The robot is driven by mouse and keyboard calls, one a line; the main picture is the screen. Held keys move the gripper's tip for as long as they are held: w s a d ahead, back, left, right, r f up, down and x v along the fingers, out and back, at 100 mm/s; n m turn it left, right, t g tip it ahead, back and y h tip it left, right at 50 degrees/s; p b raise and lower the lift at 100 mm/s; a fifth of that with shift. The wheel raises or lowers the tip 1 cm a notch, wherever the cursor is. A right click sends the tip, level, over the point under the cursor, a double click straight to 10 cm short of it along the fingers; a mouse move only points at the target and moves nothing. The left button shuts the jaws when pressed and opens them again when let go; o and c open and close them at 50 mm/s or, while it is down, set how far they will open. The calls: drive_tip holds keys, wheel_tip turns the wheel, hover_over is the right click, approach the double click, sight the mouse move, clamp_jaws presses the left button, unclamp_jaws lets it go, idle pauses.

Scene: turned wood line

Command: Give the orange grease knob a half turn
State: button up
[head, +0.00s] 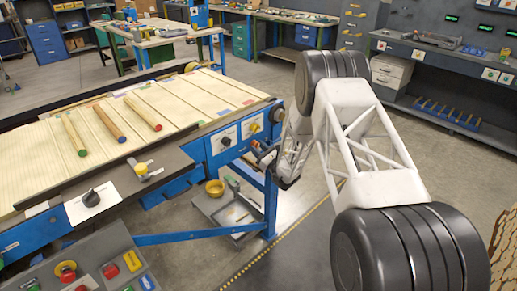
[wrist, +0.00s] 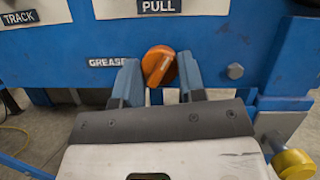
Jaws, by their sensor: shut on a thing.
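The orange grease knob (wrist: 158,64) is on the blue panel in the wrist view, right of the GREASE label (wrist: 108,62). Its grip bar leans slightly, top toward the right. My gripper (wrist: 160,72) has one blue-grey finger on each side of the knob and is shut on it. In the head view my gripper (head: 263,156) is at the blue front panel of the wood line, at its right end.
A PULL label (wrist: 159,6) and a TRACK label (wrist: 20,17) are above. A bolt head (wrist: 235,71) is right of the knob. A yellow knob (wrist: 294,164) is low right. In the head view, a black dial (head: 226,141) and a yellow dial (head: 254,128) sit beside my gripper.

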drive_tip(key=m+t+h, duration=0.1)
drive_tip(key=m, duration=0.1)
drive_tip(key=m+t+h, duration=0.1)
drive_tip(key=m, duration=0.2)
drive_tip(key=m+h, duration=0.1)
drive_tip(key=m, duration=0.2)
drive_tip(key=shift+s+a+t, duration=0.15)
drive_tip(key=shift+t, duration=0.25)
drive_tip(key=shift+m+t+h, duration=0.2)
drive_tip(key=shift+m+h, duration=0.65)
drive_tip(key=shift+m, duration=0.75)
drive_tip(key=shift+m+t+h, duration=0.2)
drive_tip(key=shift+m+h, duration=0.65)
drive_tip(key=shift+m, duration=0.75)
drive_tip(key=o, duration=0.9)
drive_tip(key=shift+r, duration=0.1)
drive_tip(key=shift+s, duration=0.15)
drive_tip(key=shift+v, duration=3.8)
